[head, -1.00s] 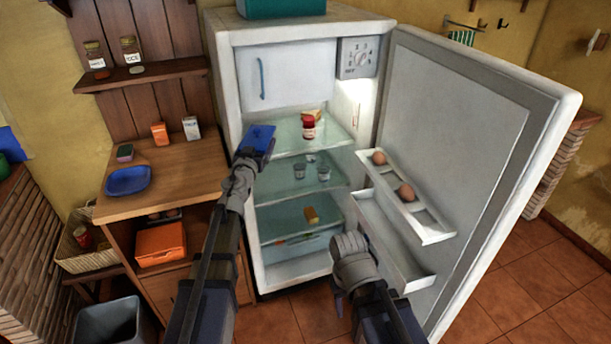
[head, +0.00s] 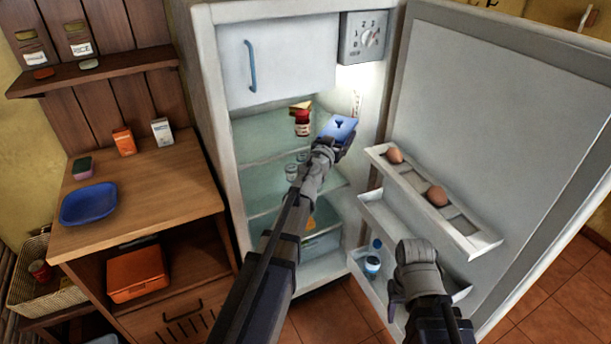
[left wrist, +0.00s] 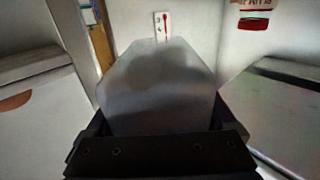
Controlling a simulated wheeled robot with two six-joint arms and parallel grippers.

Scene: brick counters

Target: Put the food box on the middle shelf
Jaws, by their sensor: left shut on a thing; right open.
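The food box (head: 341,126) is a small blue box at the tip of my left arm in the head view. My left gripper (head: 332,142) is shut on it, at the right side of the open fridge, near the top shelf's height. In the left wrist view, a pale grey face of the held box (left wrist: 158,85) fills the middle.
The open door has an egg rack (head: 458,222) close to the right of the held box. A wooden counter (head: 150,190) stands left of the fridge.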

